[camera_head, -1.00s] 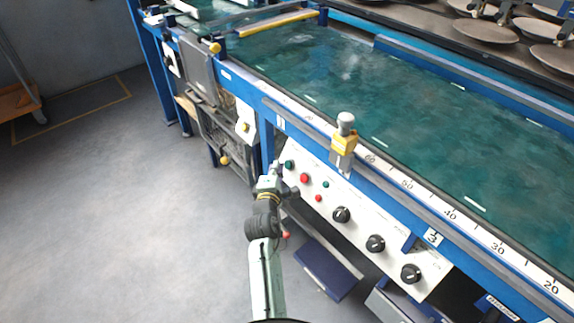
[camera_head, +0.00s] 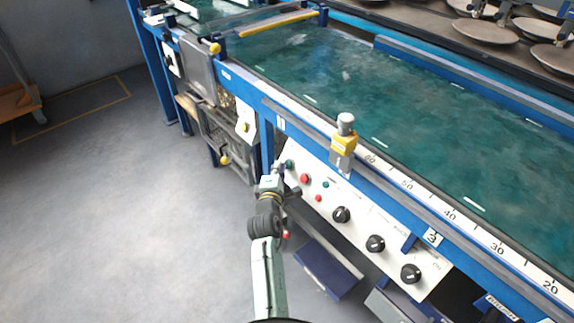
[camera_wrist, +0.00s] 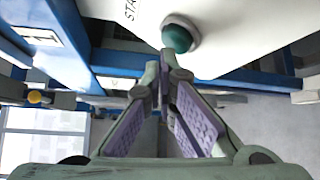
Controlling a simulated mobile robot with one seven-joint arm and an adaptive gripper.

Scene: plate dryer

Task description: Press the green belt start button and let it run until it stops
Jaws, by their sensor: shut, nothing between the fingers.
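The green start button (camera_head: 289,164) sits at the upper left end of the white control panel. In the wrist view, the same dark green button (camera_wrist: 178,38) is a round dome in a grey ring, with part of a "START" label beside it. My gripper (camera_wrist: 165,62) is shut and empty, its fingertips at the lower edge of the button. I cannot tell whether they touch it. In the head view, my gripper (camera_head: 277,168) is just left of the button. The green belt (camera_head: 370,110) lies above and behind the panel.
A red button (camera_head: 304,178), a smaller green one (camera_head: 325,184) and a small red one (camera_head: 318,198) are close by. Black knobs (camera_head: 375,243) line the panel's lower right. A yellow-grey clamp (camera_head: 344,145) stands on the rail. The left floor is open.

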